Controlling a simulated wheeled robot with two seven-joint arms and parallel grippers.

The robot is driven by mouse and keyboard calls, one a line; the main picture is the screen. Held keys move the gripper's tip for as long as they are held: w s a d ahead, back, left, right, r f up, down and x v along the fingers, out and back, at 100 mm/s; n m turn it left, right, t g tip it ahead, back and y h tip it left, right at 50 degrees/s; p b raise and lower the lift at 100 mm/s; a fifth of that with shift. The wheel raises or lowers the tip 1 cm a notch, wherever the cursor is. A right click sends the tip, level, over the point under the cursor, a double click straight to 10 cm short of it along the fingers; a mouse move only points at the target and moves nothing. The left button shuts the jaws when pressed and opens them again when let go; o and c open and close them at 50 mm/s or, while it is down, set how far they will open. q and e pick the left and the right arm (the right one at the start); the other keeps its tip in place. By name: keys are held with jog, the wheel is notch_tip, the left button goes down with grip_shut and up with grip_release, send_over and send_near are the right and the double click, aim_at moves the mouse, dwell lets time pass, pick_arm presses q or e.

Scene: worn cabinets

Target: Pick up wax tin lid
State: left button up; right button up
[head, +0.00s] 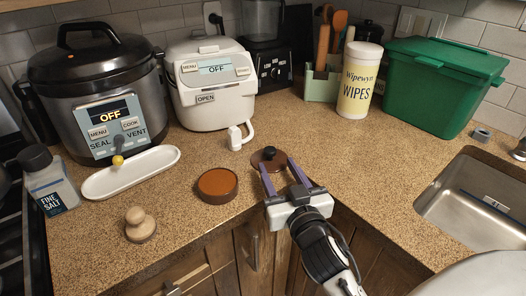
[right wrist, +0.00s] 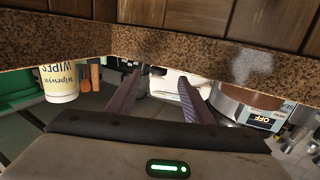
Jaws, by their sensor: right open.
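The wax tin lid (head: 259,159) looks like a flat brown disc with a dark round knob, lying on the counter in the head view. My right gripper (head: 278,165) reaches in from the front. Its two purple fingers are apart, with the tips at the near side of the lid; whether they touch it I cannot tell. In the right wrist view the fingers of my right gripper (right wrist: 160,82) are spread, and I cannot make out the lid between them. An open-looking round brown tin (head: 217,186) stands left of the lid. My left gripper is not in view.
A white rice cooker (head: 211,112), a pressure cooker (head: 100,120) and a white tray (head: 132,175) stand behind and left. A wooden knobbed piece (head: 140,232) is at front left. Wipes (head: 358,98), a green bin (head: 435,90) and a sink (head: 475,195) are right. Counter right of the lid is clear.

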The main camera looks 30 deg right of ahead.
aim_at(271, 151)
jog(key=x, duration=0.2)
jog(key=shift+w+d+r, duration=0.1)
jog(key=shift+w+d, duration=0.1)
jog(key=shift+w, duration=0.05)
jog(key=x, duration=0.1)
jog(key=p+x, duration=0.1)
jog(key=x, duration=0.2)
jog(key=shift+w+r, duration=0.15)
jog(key=shift+r, duration=0.15)
jog(key=shift+w+d, duration=0.15)
jog(key=shift+w, duration=0.3)
jog(key=shift+f, duration=0.1)
jog(key=c, duration=1)
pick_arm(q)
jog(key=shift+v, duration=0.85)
pick_arm(e)
grip_shut()
